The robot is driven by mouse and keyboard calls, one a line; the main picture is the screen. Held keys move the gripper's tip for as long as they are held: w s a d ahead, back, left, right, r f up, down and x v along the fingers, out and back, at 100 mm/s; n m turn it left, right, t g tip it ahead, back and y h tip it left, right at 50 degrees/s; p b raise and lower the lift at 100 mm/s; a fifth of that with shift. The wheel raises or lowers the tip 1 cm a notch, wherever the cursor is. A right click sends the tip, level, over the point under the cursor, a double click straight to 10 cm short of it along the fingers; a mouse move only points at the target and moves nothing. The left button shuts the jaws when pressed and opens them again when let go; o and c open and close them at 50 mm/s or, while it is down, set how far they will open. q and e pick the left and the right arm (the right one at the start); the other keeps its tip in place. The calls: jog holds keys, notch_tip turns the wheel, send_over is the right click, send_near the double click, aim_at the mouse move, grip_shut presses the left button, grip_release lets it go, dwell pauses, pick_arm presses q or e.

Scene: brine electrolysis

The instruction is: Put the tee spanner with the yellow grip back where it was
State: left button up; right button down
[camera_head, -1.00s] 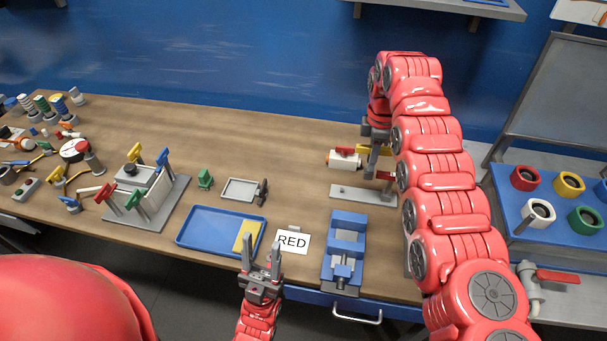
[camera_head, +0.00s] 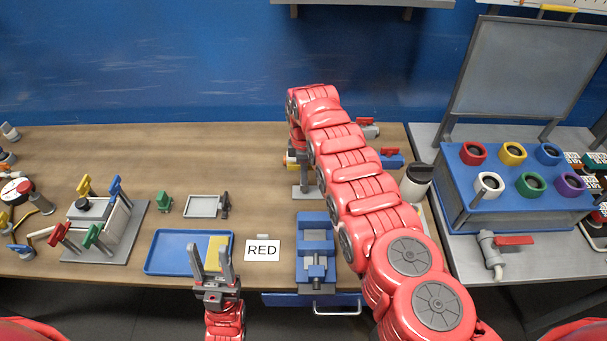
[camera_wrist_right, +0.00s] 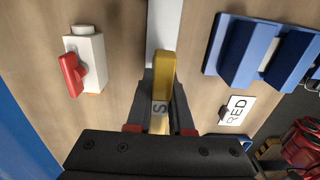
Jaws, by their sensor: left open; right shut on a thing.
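The yellow grip of the tee spanner (camera_wrist_right: 162,82) shows in the right wrist view, with a dark letter mark on its near end. My right gripper (camera_wrist_right: 160,118) is shut on this grip. A pale grey plate (camera_wrist_right: 164,28) lies beyond the grip; whether the spanner touches it I cannot tell. In the head view the grey plate (camera_head: 304,192) is on the bench under my right gripper (camera_head: 302,174), which my own arm partly hides. The spanner's shaft is hidden. My left gripper (camera_head: 213,262) is open and empty in front of the blue tray.
A white block with a red handle (camera_wrist_right: 88,62) stands left of the plate in the wrist view. A blue vice (camera_head: 316,250), a RED card (camera_head: 262,250) and a blue tray (camera_head: 160,266) line the bench front. A blue socket box (camera_head: 520,190) stands at right.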

jog(key=shift+f, duration=0.25)
jog(key=shift+f+b, duration=0.6)
jog(key=c, duration=0.8)
grip_release()
jog(key=shift+r, duration=0.1)
notch_tip(320, 180, up, 4)
jog(key=p, duration=0.3)
jog(key=shift+w, duration=0.1)
notch_tip(320, 180, up, 8)
jog(key=b, duration=0.3)
jog(key=shift+r, duration=0.55)
